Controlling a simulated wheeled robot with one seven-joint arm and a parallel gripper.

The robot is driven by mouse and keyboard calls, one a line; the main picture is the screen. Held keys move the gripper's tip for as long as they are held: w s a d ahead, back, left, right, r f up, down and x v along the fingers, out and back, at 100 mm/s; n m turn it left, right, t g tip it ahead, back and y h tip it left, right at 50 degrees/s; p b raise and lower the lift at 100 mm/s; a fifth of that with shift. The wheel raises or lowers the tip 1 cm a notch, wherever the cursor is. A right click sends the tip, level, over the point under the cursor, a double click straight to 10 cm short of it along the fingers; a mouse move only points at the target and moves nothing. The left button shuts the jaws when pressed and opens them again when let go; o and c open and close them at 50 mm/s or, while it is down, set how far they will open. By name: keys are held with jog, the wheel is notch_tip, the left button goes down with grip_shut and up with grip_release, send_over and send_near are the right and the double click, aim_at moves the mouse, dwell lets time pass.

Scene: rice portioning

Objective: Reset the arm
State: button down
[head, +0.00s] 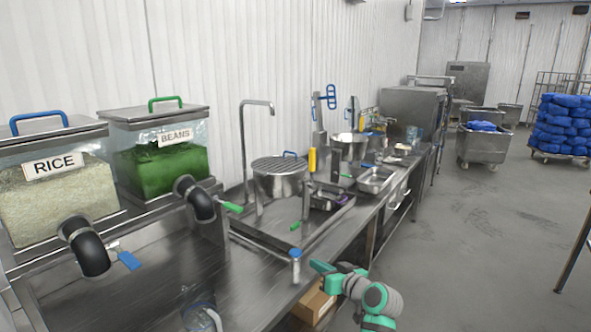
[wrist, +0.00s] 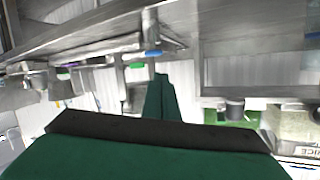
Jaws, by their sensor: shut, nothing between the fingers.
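My gripper (head: 322,268) is green and sits low in the head view, right of centre, at the front edge of the steel counter (head: 195,262). In the wrist view its two fingers (wrist: 160,98) lie together, shut and empty. That view is upside down, with the counter along the top. I cannot tell the gripper's exact height above the counter edge.
A rice dispenser (head: 62,190) and a beans dispenser (head: 160,165) stand at the left. A lidded pot (head: 280,185) and a steel tray (head: 376,180) are farther back. The floor (head: 480,215) at right is open.

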jog(key=s+a+f+m+t+h, duration=0.1)
jog(key=s+f+m+h, duration=0.15)
jog(key=s+f, duration=0.9)
jog(key=s+a+f+m+h, duration=0.25)
jog(key=s+f, duration=0.55)
jog(key=f, duration=0.7)
jog(key=s+a+f+h, duration=0.2)
jog(key=s+h, duration=0.1)
jog(key=s, duration=2.6)
jog(key=s+a+r+n+t, duration=0.1)
jog(key=s+r, duration=1.1)
jog(key=s, duration=0.2)
jog(key=shift+a+t, duration=0.25)
jog(key=shift+t, duration=0.15)
